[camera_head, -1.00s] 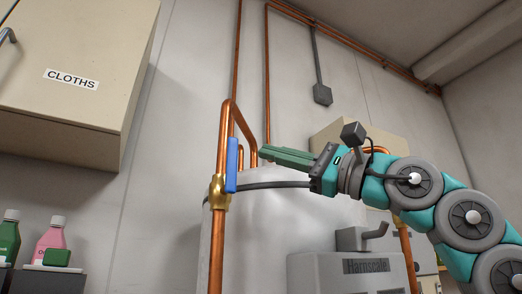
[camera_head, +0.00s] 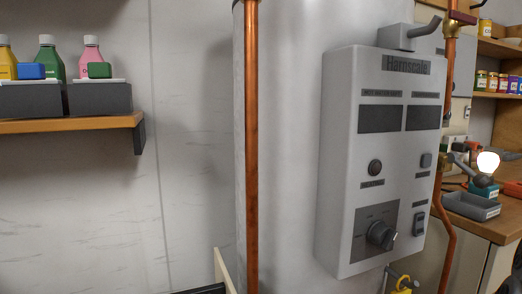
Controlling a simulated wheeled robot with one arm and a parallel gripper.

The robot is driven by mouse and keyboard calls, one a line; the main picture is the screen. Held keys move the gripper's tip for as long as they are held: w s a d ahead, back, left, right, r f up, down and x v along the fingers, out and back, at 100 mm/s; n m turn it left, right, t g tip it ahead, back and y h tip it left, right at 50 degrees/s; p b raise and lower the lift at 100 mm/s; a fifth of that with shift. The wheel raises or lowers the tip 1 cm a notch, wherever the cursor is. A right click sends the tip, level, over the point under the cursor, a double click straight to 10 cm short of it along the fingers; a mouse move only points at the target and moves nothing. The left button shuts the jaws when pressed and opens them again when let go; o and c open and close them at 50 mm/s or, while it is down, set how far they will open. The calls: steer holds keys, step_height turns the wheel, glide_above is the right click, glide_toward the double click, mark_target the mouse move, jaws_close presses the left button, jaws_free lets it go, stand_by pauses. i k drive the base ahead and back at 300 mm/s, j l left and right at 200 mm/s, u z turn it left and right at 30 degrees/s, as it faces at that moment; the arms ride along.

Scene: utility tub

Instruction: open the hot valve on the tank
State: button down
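The tank (camera_head: 285,60) is a tall pale cylinder in the middle, with its top out of frame. A grey control box (camera_head: 345,170) marked Harnscale is on its front. A copper pipe (camera_head: 251,150) runs down on the left; its blue-handled valve is out of view now. A second copper pipe (camera_head: 449,85) runs on the right of the box. I cannot read any hot label. My gripper is out of view.
A wooden shelf (camera_head: 70,124) with grey bins and bottles is on the left wall. A wooden workbench (camera_head: 480,225) with a lit lamp (camera_head: 488,162) and a grey tray (camera_head: 470,205) is at the right.

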mark_target(464, 20)
steer(key=k+l, duration=0.15)
steer(key=l, duration=0.15)
steer(key=k+l, duration=0.1)
steer(key=l, duration=0.2)
steer(key=k+l, duration=0.15)
steer(key=l, duration=0.2)
steer(key=k+l, duration=0.15)
steer(key=l, duration=0.15)
